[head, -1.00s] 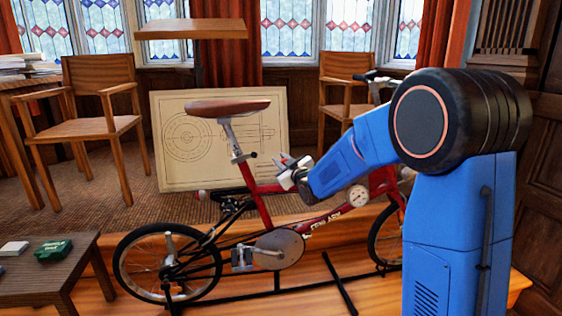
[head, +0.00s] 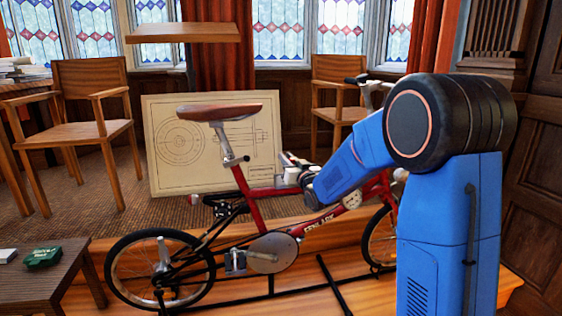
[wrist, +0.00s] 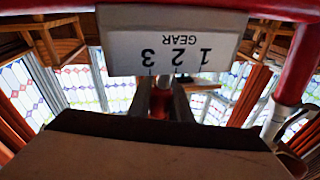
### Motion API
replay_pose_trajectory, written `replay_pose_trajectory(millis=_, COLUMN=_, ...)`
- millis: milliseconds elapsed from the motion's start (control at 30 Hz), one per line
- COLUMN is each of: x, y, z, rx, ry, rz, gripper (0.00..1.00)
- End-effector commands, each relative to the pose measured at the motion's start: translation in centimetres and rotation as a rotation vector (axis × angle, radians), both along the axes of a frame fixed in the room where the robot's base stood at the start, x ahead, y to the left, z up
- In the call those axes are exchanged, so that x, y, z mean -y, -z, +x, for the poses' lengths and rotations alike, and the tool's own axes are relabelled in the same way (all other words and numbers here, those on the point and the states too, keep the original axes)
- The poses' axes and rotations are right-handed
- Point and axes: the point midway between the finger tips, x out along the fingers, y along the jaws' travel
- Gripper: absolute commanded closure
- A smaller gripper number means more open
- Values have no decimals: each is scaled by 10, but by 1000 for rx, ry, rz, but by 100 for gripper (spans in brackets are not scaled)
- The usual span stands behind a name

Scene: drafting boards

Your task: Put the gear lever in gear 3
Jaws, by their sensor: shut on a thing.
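The red bicycle (head: 255,213) stands side-on on the wooden platform. A white gear plate (wrist: 175,38) lies under a red frame tube in the wrist view, with GEAR 1 2 3 printed upside down. My gripper (wrist: 162,97) is shut on the gear lever (wrist: 161,83), a small reddish and grey piece just below the plate's edge. The lever lines up between the 3 and the 2. Its tip is partly hidden by the fingers. In the head view, my blue arm reaches to the frame from the right, and the fingertips are too small to make out.
A saddle (head: 219,112) on its post rises left of my gripper. A drawing board (head: 165,160) leans behind the bicycle. Wooden chairs (head: 90,100) stand at the back.

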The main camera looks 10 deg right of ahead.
Motion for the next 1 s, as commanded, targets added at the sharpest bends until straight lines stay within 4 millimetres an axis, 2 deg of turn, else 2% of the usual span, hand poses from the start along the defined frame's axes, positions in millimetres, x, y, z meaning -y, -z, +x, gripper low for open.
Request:
replay_pose_trajectory(millis=200, x=16, y=3, z=0, rx=-1, ry=1, rz=172, gripper=100)
replay_pose_trajectory(millis=500, x=29, y=6, z=0, rx=-2, ry=2, rz=326, gripper=100)
replay_pose_trajectory(millis=1000, x=33, y=8, z=0, rx=-1, ry=0, rz=380, gripper=100)
